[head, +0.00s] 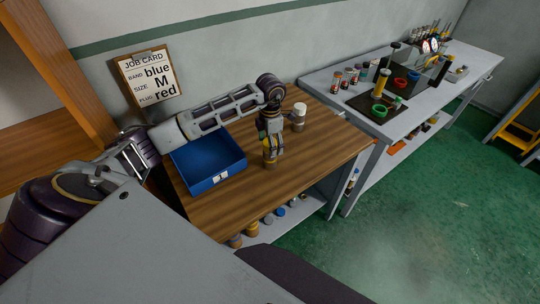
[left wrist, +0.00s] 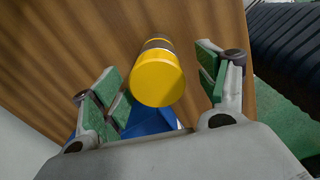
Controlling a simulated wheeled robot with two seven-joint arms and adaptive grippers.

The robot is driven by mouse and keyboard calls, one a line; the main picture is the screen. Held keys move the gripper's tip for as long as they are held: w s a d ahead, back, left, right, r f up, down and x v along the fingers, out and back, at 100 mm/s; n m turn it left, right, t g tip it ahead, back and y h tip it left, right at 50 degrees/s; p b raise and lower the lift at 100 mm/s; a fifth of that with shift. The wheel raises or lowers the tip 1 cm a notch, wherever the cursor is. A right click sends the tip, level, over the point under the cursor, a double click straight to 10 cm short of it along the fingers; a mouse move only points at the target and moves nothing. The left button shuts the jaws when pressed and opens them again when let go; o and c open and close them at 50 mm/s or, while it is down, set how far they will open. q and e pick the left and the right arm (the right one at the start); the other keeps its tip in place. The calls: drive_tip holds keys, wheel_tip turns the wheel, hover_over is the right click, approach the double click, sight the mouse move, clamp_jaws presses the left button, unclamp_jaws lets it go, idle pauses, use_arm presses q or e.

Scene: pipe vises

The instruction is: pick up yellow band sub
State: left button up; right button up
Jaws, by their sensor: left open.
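The yellow band sub (head: 268,160), a short upright cylinder, stands on the wooden table right of the blue tray. In the left wrist view the sub (left wrist: 157,78) shows a yellow end facing the camera, with a dark grey part and more yellow behind it. My left gripper (head: 271,149) is above and partly over the sub, hiding some of it. In the left wrist view its green-padded fingers are open on either side of the sub, with gaps showing. My right gripper is not in view.
A blue tray (head: 208,183) sits left of the sub. A white-topped part (head: 299,112) stands behind, to the right. A job card (head: 148,75) hangs on the wall. A grey bench (head: 440,97) with several parts stands at right. The table's front right is clear.

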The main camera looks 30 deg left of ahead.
use_arm(q)
drive_tip(key=shift+f, duration=0.45)
drive_tip(key=shift+f, duration=0.1)
drive_tip(key=shift+a+f+p, duration=0.15)
drive_tip(key=shift+f+p, duration=0.6)
drive_tip(key=shift+f, duration=1.75)
drive_tip(key=c, duration=1.4)
